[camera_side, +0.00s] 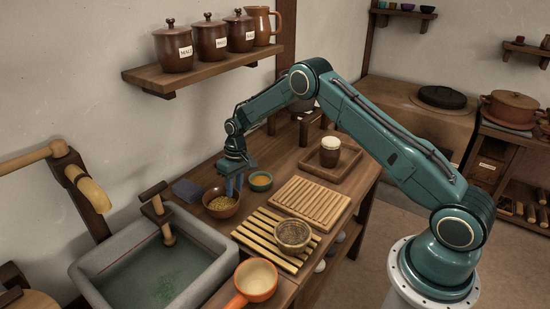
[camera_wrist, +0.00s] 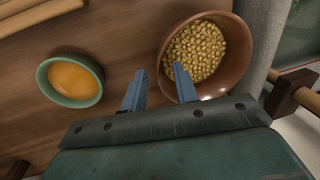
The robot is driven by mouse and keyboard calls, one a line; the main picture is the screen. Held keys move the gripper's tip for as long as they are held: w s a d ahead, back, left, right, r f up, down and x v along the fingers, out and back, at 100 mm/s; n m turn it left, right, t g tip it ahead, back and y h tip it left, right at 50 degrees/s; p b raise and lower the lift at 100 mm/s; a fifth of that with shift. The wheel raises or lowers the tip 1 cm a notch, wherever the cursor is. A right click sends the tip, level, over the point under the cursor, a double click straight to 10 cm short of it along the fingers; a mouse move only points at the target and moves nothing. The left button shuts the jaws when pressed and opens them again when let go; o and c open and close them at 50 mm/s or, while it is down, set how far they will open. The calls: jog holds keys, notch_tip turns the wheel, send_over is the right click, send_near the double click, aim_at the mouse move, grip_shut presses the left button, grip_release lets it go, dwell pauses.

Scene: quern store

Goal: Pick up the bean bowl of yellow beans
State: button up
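The bean bowl (camera_side: 221,203) is a reddish-brown bowl full of yellow beans (camera_side: 221,202) on the wooden counter. In the wrist view the bowl (camera_wrist: 241,62) fills the upper right, with its beans (camera_wrist: 195,48) in plain sight. My gripper (camera_side: 234,190) is above the bowl's right side in the side view. In the wrist view my gripper (camera_wrist: 157,82) has its two blue fingers apart, with nothing seen held between them. One finger overlaps the bowl's near rim and the other is outside it. I cannot tell how deep the fingers reach.
A small green bowl with orange contents (camera_side: 260,181) stands close right of the bean bowl; it is left in the wrist view (camera_wrist: 67,80). A stone sink (camera_side: 85,270) lies left. A slatted rack (camera_side: 262,240) and a ribbed board (camera_side: 312,203) lie to the front and right.

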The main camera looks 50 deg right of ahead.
jog(key=shift+a+f, duration=0.15)
jog(key=shift+f, duration=0.7)
grip_shut()
